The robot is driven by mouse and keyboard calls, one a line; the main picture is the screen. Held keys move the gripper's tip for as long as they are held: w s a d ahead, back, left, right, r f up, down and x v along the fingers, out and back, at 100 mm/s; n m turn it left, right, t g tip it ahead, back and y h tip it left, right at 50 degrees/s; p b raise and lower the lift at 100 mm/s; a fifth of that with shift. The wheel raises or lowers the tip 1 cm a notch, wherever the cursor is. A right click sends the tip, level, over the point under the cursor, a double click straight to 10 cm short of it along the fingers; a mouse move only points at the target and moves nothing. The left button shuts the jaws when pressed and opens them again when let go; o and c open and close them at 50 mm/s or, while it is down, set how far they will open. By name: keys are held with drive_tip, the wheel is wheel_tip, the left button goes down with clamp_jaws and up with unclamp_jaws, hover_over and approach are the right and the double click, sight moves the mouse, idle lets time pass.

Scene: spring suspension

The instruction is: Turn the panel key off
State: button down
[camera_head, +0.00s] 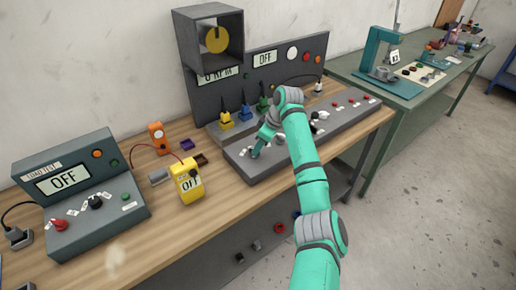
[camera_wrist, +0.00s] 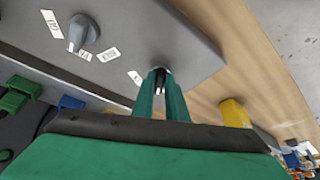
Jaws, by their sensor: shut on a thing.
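The panel is a grey sloped console (camera_head: 345,121) with an upright dark back (camera_head: 283,83) on the wooden bench. Its back carries an "OFF" display (camera_head: 265,59) and a partly hidden RPM display. My gripper (camera_head: 256,150) is low at the console's left end in the head view. In the wrist view my green fingers (camera_wrist: 160,92) are shut on a small dark piece with a metallic part, apparently the key (camera_wrist: 160,77). Most of it is hidden between the fingers, so its turn angle cannot be told. A small white label (camera_wrist: 135,77) lies beside it.
A grey knob (camera_wrist: 80,34) with labels stands on the console near the fingers. Yellow (camera_head: 226,119), blue and green plugs stand behind my gripper. A yellow meter (camera_head: 188,180) and a grey load-test box (camera_head: 83,190) stand to the left.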

drive_tip(key=shift+d, duration=0.1)
idle(0.3)
drive_tip(key=c, duration=1.8)
unclamp_jaws()
drive_tip(key=shift+o, duration=0.2)
drive_tip(key=v, duration=1)
drive_tip(key=shift+r, duration=0.35)
